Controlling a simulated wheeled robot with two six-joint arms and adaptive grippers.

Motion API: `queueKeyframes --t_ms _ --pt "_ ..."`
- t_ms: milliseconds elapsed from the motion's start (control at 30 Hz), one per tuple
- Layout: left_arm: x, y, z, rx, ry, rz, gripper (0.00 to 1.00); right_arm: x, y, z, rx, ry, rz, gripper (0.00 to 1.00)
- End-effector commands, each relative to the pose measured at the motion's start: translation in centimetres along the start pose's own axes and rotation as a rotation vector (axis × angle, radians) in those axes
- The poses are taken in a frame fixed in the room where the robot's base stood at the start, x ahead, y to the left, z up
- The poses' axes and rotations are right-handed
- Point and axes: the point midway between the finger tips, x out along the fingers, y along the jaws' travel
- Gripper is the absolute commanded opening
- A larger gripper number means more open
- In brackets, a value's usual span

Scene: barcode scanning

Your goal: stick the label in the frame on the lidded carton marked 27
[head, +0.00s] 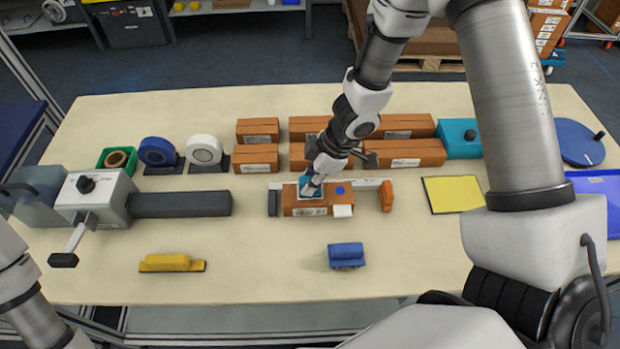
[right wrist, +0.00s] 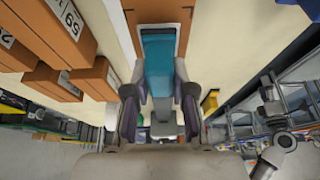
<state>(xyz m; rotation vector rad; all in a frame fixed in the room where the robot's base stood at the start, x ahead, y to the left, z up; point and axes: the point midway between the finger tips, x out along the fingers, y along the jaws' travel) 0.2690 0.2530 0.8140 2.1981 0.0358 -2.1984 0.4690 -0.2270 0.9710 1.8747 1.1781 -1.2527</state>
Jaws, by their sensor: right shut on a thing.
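A brown carton (head: 305,210) lies in a holder between a dark block (head: 273,203) and an orange block (head: 386,196). Its front print is too small to read surely. A blue dot (head: 340,190) shows on its top, and a white label or flap (head: 343,211) at its front edge. My right gripper (head: 312,183) is shut on a teal tool, which also shows in the right wrist view (right wrist: 158,62). The tool is over the left part of the carton's top, at a white patch; contact is unclear. My left gripper is outside the view; only my left arm shows.
Several brown cartons (head: 256,157) stand in rows behind. Tape rolls (head: 204,150) and a grey machine with a lever (head: 100,195) are at left. A yellow block (head: 170,263) and a blue block (head: 346,255) lie in front. A yellow pad (head: 453,194) is at right.

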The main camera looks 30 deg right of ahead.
Motion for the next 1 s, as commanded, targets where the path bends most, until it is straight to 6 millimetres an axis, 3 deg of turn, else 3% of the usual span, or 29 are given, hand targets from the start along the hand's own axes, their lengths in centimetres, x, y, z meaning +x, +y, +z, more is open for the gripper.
queueKeyframes --t_ms 1000 --pt "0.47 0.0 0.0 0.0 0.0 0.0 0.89 0.75 0.0 0.31 0.0 0.0 0.0 0.0"
